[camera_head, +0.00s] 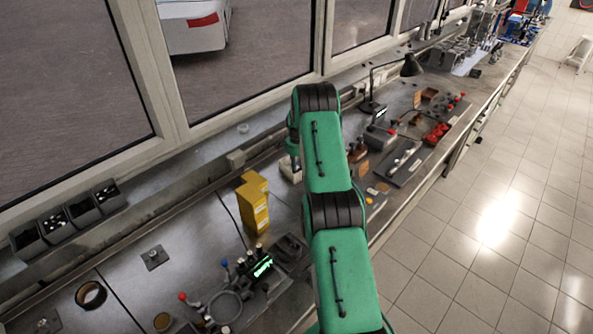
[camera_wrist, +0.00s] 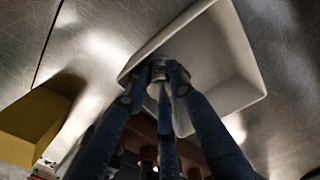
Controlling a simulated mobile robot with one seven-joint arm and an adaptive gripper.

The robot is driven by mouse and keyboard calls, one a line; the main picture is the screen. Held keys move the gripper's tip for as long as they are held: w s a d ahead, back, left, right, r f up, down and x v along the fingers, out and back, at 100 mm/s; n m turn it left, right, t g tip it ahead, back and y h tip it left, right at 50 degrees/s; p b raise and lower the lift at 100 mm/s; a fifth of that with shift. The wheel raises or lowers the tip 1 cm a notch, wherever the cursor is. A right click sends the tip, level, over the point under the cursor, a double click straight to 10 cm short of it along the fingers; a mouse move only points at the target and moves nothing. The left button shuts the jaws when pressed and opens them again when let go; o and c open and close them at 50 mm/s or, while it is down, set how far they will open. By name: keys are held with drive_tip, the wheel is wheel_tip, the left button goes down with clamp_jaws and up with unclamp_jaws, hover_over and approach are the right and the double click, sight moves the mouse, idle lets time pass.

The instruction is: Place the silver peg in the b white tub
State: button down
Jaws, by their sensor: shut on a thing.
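My gripper (camera_wrist: 159,82) is shut in the wrist view, its dark blue fingers closed around a small silver peg (camera_wrist: 159,66) at their tips. Only the peg's end shows; the fingers hide the rest. The white tub (camera_wrist: 240,62) lies behind the fingertips in the wrist view, and the peg appears over its left part. I cannot tell how high the peg is above the tub floor. In the head view, the tub (camera_head: 288,173) is a pale shape left of my green arm, partly hidden by it. No letter shows on the tub.
A yellow box (camera_head: 254,208) stands on the bench left of the tub; it also shows in the wrist view (camera_wrist: 36,122). Tools and a glowing green display (camera_head: 262,266) lie nearer. A black lamp (camera_head: 410,66) and red parts (camera_head: 437,132) are farther along. Windows line the left side.

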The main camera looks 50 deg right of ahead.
drive_tip(key=shift+f, duration=0.15)
drive_tip(key=c, duration=1.7)
unclamp_jaws()
drive_tip(key=shift+c, duration=0.2)
wheel_tip(320, 180, up, 12)
drive_tip(key=b, duration=0.1)
drive_tip(key=shift+b, duration=0.4)
